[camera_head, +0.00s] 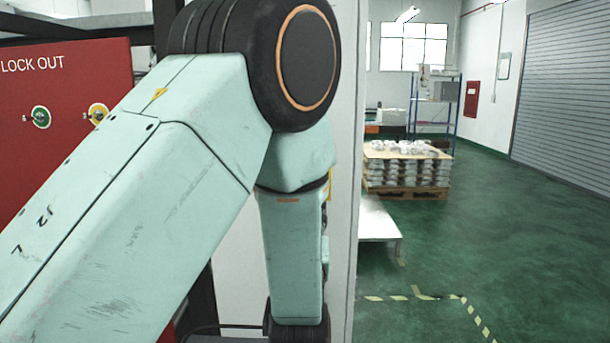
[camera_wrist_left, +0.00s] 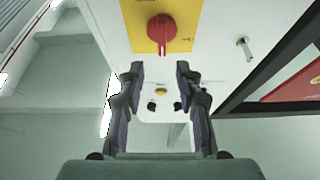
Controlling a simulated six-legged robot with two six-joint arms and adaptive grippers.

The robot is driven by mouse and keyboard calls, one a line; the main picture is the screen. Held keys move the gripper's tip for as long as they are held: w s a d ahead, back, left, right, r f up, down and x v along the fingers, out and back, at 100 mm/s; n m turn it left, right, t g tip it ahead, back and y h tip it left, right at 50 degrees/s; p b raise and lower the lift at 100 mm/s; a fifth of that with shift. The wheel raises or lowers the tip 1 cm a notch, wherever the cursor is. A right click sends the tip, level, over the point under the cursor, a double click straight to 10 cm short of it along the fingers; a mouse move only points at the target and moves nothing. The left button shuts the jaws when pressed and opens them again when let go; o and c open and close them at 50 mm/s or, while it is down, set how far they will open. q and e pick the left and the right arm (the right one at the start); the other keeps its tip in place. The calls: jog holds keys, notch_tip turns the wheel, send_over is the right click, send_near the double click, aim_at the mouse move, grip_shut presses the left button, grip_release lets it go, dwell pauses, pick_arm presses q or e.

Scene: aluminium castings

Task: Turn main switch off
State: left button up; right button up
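The main switch (camera_wrist_left: 161,29) is a red rotary knob on a yellow plate (camera_wrist_left: 134,14) on a pale panel, at the top middle of the left wrist view. My left gripper (camera_wrist_left: 156,72) is open and empty, with its two fingers spread below the knob in the picture. It appears apart from the knob. In the head view my left arm fills the left and middle, and its gripper and the switch do not show. My right gripper is in neither view.
A red lock out board (camera_head: 75,90) hangs at the left. A pale cabinet edge (camera_head: 343,150) stands behind my arm. A pallet of castings (camera_head: 405,170) stands at the back. Green floor at the right is mostly clear. A small metal key-like part (camera_wrist_left: 244,48) sticks out right of the knob.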

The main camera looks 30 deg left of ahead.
pick_arm(q)
jog(key=p+x, duration=0.2)
jog(key=x, duration=0.5)
jog(key=shift+r, duration=0.15)
jog(key=shift+w+a, duration=0.35)
jog(key=shift+a, duration=0.15)
jog(key=shift+s+d, duration=0.1)
jog(key=shift+d, duration=0.2)
jog(key=c, duration=0.4)
jog(key=shift+a, duration=0.2)
grip_shut()
jog(key=shift+d, duration=0.1)
